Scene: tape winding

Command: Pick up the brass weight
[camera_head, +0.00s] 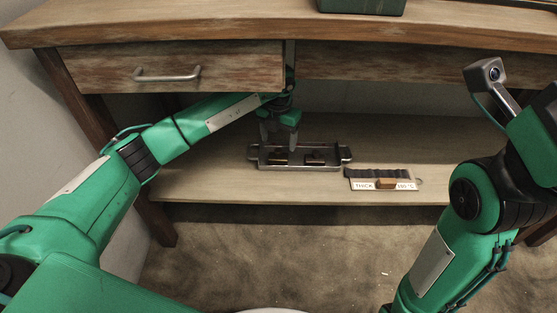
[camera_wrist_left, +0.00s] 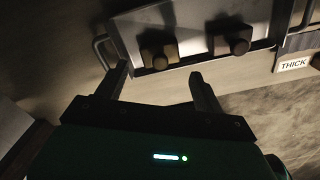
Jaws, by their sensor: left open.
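Two small dark blocks with round knobs, which look like weights, sit in a metal tray (camera_head: 330,168) on the lower shelf. The left weight (camera_head: 281,158) and the right weight (camera_head: 315,158) also show in the left wrist view, as a left one (camera_wrist_left: 158,50) and a right one (camera_wrist_left: 233,37). Both are in shadow, so I cannot tell which is brass. My left gripper (camera_head: 280,135) is above the tray's left part, pointing down, open and empty. In the left wrist view its fingertips (camera_wrist_left: 158,74) are apart, just short of the left weight. My right gripper is not in view.
A labelled rack (camera_head: 360,184) reading "THICK", with a small brown block (camera_head: 386,183), stands right of the tray. The drawer (camera_head: 110,70) and tabletop hang over the shelf, close above my left arm. Bare shelf (camera_head: 210,180) lies left of the tray.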

